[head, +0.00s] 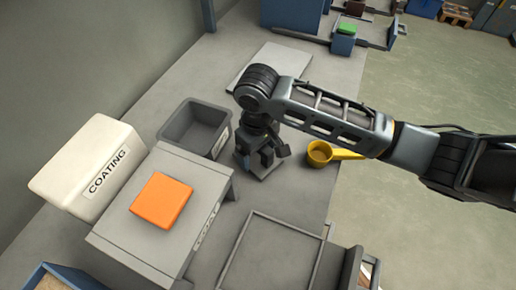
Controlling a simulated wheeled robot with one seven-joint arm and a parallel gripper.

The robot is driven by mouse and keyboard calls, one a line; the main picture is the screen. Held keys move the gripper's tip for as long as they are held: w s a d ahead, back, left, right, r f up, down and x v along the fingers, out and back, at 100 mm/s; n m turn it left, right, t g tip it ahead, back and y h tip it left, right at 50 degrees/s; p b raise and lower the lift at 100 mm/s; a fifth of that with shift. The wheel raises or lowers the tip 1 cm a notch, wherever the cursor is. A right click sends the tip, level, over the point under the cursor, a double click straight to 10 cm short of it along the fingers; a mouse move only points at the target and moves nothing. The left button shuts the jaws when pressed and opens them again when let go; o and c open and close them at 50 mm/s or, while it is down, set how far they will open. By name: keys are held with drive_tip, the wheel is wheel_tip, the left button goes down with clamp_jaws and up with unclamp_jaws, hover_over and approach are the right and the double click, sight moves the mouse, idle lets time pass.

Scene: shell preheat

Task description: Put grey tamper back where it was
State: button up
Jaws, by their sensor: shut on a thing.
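My gripper (263,154) points down at the middle of the grey bench in the head view. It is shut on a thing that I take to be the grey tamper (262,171). Only a small grey part of it shows low under the fingers; the fingers and wrist hide the rest. It is upright as far as I can see. I cannot tell whether its foot touches the bench or hangs just above it.
A yellow scoop (320,153) lies close to the right of my gripper. A grey bin (196,128) and a labelled grey stand (118,235) with an orange block (161,200) are on the left. A flat plate (279,62) lies behind.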

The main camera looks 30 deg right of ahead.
drive_tip(key=o, duration=0.7)
wheel_tip(320, 180, up, 12)
drive_tip(key=shift+r+p, duration=0.1)
drive_tip(key=shift+p, duration=0.25)
drive_tip(key=shift+s, duration=0.15)
